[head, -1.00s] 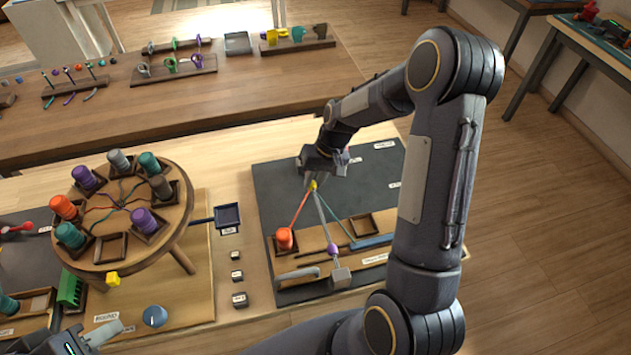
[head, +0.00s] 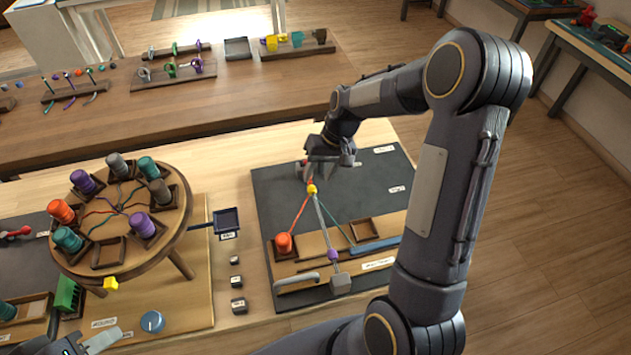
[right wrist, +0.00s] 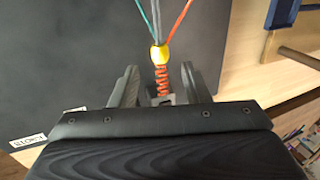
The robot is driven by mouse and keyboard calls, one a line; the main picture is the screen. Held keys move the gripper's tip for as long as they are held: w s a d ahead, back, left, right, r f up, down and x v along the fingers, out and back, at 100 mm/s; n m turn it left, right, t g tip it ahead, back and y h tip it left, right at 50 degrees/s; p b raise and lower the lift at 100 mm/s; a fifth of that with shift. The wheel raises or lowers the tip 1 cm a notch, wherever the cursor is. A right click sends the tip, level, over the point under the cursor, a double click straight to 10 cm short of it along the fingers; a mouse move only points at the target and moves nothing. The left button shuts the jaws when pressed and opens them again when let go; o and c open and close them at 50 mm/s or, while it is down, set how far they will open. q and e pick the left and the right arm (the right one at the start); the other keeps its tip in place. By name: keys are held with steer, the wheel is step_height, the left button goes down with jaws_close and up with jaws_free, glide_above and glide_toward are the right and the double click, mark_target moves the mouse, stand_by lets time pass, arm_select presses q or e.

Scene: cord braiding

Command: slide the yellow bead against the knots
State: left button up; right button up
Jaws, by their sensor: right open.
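The yellow bead (head: 312,189) sits where the cords meet on the dark mat. In the right wrist view the yellow bead (right wrist: 159,53) has red, grey and green cords running out of its far side. The orange knots (right wrist: 162,78) form a short coil directly at its near side, with no clear gap visible. My right gripper (head: 322,168) is open just behind the bead. In the wrist view its fingers (right wrist: 160,88) stand on either side of the knots, apart from the bead. My left gripper (head: 95,342) is partly cut off at the bottom left.
An orange spool (head: 283,243) and a purple bead (head: 333,255) lie at the cords' front ends, near a grey weight (head: 340,283). A round braiding stand (head: 108,257) with several spools is at the left. The dark mat (head: 275,195) is clear left of the cords.

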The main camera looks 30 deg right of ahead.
steer(key=shift+v, duration=1.75)
steer(key=shift+s, duration=0.1)
steer(key=s+a+r+t, duration=0.2)
steer(key=s+a+r, duration=0.1)
steer(key=s+r, duration=0.4)
steer(key=s+a+r+t, duration=0.1)
steer(key=s+a+r, duration=0.25)
steer(key=s, duration=0.55)
steer(key=s+a+n+t, duration=0.1)
steer(key=s, duration=0.6)
steer(key=shift+a+f+t, duration=0.25)
steer(key=shift+a+t, duration=0.1)
steer(key=shift+t, duration=0.05)
